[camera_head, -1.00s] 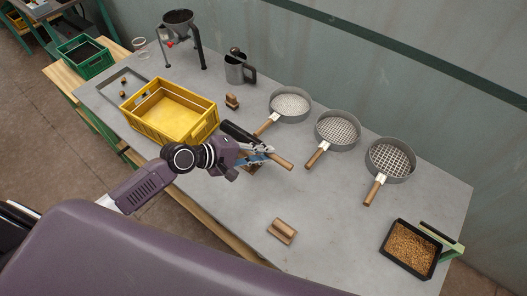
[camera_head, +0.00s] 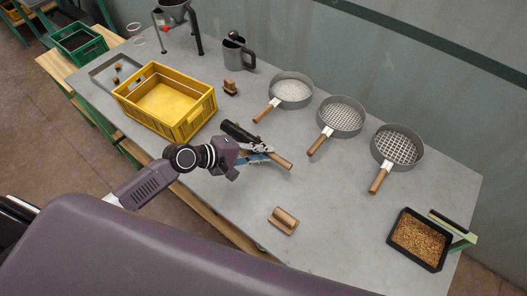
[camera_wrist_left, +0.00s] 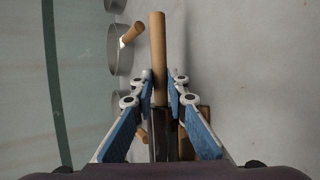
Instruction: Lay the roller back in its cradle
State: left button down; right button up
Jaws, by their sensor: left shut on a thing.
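The roller (camera_head: 240,131) has a dark cylinder and a round wooden handle, which also shows in the wrist view (camera_wrist_left: 158,60). My left gripper (camera_head: 262,154) is shut on it near the handle, and in the wrist view (camera_wrist_left: 165,92) its blue-padded fingers lie on both sides. The roller is held over the middle of the table; its height is hard to tell. Brown wood (camera_wrist_left: 205,113) shows behind the right finger in the wrist view. My right gripper is not in view.
A yellow crate (camera_head: 206,113) stands left of the gripper. Several sieves, including one with coarse mesh (camera_head: 398,147), line the back. A small wooden item (camera_head: 231,87), a metal jug (camera_head: 236,60) and a black tray of grain (camera_head: 420,240) stand around. The table's front middle is mostly clear.

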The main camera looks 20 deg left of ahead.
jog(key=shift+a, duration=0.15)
pick_arm(q)
jog(key=c, duration=1.8)
grip_release()
jog(key=shift+v, duration=6.05)
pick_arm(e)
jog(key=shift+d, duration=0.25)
